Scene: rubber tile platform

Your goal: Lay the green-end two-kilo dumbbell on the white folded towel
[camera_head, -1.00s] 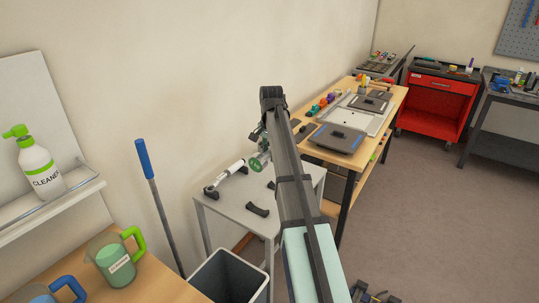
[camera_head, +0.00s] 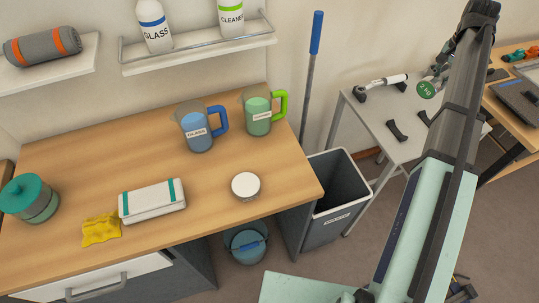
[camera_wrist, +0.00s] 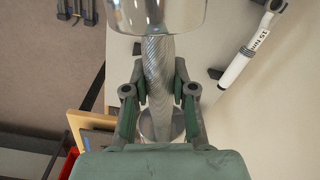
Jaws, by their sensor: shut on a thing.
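The dumbbell shows a green end marked "2 kg" (camera_head: 428,89) at the upper right of the head view. In the wrist view its knurled metal handle (camera_wrist: 157,65) runs between the fingers, with a shiny end at each side. My gripper (camera_wrist: 159,86) is shut on this handle; in the head view the arm hides most of it. The dumbbell appears above the small grey table, though its height is unclear. The white folded towel (camera_head: 152,201), with teal stripes, lies flat on the wooden bench at left, well away from my gripper.
The wooden bench (camera_head: 225,169) also bears a blue jug (camera_head: 196,132), a green jug (camera_head: 258,116), a white round tub (camera_head: 246,186), a yellow cloth (camera_head: 101,229) and a teal-lidded jar (camera_head: 29,199). A bin (camera_head: 336,192) and a blue-handled pole (camera_head: 316,35) stand between bench and grey table (camera_head: 372,125).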

